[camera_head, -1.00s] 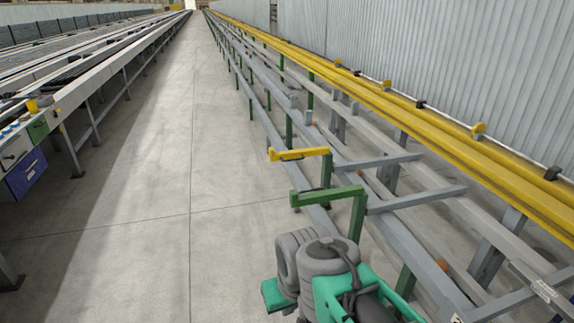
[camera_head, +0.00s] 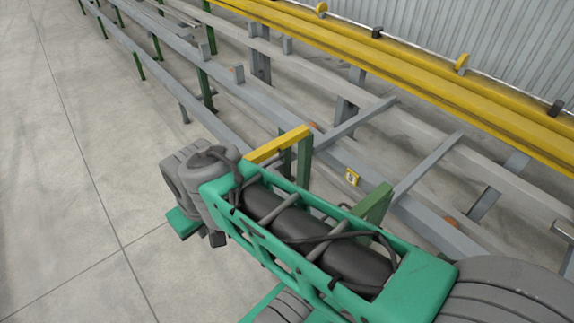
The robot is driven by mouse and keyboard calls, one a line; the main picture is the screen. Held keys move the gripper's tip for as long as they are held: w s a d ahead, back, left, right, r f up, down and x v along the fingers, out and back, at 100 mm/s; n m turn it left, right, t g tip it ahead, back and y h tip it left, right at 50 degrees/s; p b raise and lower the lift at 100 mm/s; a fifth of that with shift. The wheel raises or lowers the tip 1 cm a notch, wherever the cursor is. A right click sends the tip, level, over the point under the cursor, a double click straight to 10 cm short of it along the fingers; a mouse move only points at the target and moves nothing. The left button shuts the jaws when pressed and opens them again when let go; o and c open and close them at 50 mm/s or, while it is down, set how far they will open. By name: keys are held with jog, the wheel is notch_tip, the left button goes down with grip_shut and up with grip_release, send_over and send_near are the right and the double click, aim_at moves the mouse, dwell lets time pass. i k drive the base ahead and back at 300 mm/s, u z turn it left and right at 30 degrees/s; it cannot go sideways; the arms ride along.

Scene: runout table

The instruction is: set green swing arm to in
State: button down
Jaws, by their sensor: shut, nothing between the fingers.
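The green swing arm (camera_head: 376,204) shows only as a green post and a short top part. It stands by the grey rail, and the rest is hidden behind my own teal and grey arm. Its setting cannot be read from what shows. A yellow swing arm (camera_head: 278,145) on a green post stands just beyond it, reaching left toward my arm's joint and partly covered by it. My gripper cannot be made out in this view. Whether my arm touches either swing arm cannot be told.
A grey rail frame (camera_head: 430,227) with cross bars runs along the right. Yellow rails (camera_head: 400,68) run behind it, before a corrugated wall (camera_head: 500,38). The concrete floor (camera_head: 60,200) at left is clear.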

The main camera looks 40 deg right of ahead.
aim_at(364, 208)
jog(key=i, duration=0.85)
jog(key=z, duration=2.65)
jog(key=k, duration=0.6)
jog(key=u, duration=1.4)
jog(key=i, duration=0.85)
jog(key=u, duration=0.1)
